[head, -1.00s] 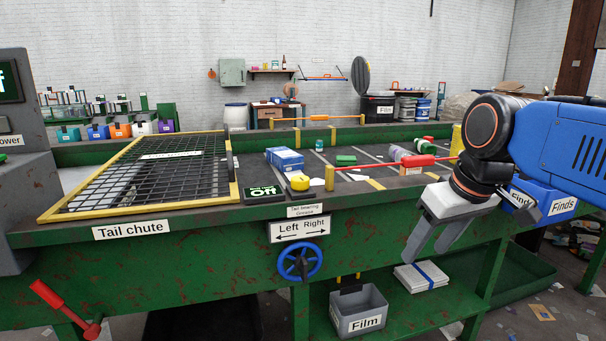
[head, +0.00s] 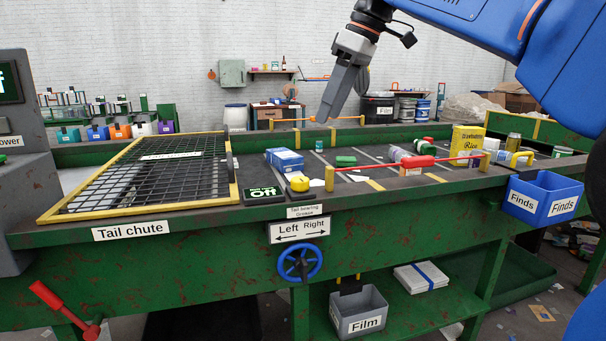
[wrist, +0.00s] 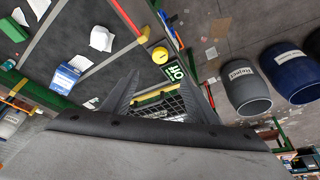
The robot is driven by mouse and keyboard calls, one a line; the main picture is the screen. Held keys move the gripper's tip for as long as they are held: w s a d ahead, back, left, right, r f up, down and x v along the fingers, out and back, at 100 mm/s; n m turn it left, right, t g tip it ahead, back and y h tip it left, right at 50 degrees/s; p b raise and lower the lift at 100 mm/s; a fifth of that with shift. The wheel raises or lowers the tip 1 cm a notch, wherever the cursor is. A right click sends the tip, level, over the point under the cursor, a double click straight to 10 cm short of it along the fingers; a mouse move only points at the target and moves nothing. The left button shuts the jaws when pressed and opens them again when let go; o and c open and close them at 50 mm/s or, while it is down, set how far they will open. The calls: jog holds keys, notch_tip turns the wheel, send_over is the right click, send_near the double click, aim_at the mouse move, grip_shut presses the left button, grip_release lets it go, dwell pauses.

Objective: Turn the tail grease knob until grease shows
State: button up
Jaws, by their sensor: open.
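The "Tail bearing Grease" label (head: 304,211) is on the front edge of the green belt frame, above a "Left Right" arrow sign (head: 299,229). A blue handwheel (head: 299,263) is below that sign. A yellow round knob or button (head: 299,182) stands on the belt's near edge above the label; it also shows in the wrist view (wrist: 160,55). I cannot tell which part is the grease knob, and I see no grease. My gripper (head: 324,118) is raised above the belt, pointing down, empty and apart from everything. Its open fingers (wrist: 168,80) show in the wrist view.
A display reading "Off" (head: 264,194) is left of the yellow knob. The tail chute's mesh guard (head: 150,175) is further left. A red-handled bar (head: 421,161) crosses the belt to the right. A blue Finds bin (head: 541,199) hangs on the right; a grey Film bin (head: 359,311) is below.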

aim_at(300, 179)
jog(key=x, duration=1.7)
jog(key=shift+f, duration=0.15)
jog(key=c, duration=1)
